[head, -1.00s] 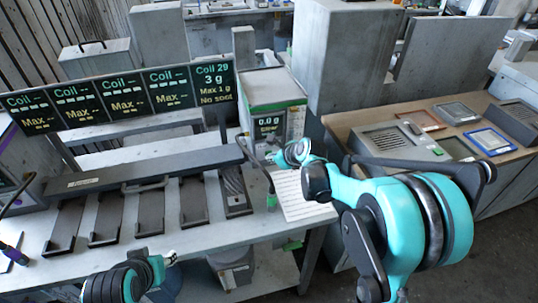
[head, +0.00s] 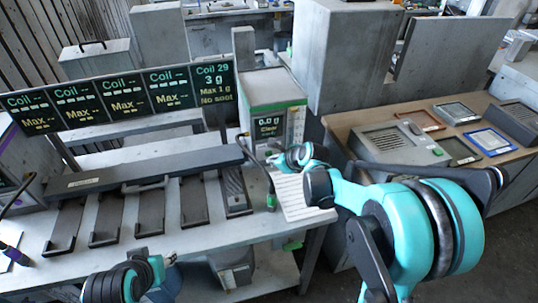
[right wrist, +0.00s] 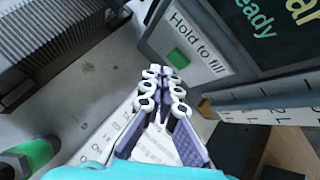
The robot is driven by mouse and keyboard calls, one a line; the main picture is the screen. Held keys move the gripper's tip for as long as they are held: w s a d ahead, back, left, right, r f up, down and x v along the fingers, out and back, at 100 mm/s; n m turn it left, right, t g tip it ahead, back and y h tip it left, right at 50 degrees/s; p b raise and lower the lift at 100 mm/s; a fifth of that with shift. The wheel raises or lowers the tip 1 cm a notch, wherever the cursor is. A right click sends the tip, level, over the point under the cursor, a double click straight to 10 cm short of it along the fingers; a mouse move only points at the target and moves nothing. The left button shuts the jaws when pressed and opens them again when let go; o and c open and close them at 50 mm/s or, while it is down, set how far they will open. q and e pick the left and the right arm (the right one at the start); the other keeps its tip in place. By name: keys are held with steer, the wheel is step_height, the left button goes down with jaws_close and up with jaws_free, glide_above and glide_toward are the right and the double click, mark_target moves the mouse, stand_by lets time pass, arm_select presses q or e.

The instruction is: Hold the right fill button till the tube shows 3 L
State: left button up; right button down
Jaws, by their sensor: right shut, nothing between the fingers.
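The green fill button (right wrist: 178,58) sits beside a "Hold to fill" label on the front of a machine (head: 275,88) with a green-edged top. Its screen (head: 266,127) appears to read 0.0 g, with "Ready" visible in the right wrist view. My right gripper (right wrist: 157,74) is shut and empty, its fingertips just below and left of the button. I cannot tell if they touch it. A graduated strip (right wrist: 285,110), perhaps the tube's scale, runs along the machine's side; no level is readable. My left gripper (head: 165,262) is low at the front; its fingers are too small to read.
A printed sheet (head: 296,196) lies in front of the machine. A ribbed dark block (head: 235,188) and several dark trays stand to the left on the grey bench. A black board (head: 118,97) reads Coil 29, 3 g, Max 1 g. A side table (head: 345,122) stands at right.

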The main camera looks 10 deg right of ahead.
steer(key=shift+s+d, duration=0.1)
steer(key=shift+s, duration=2.4)
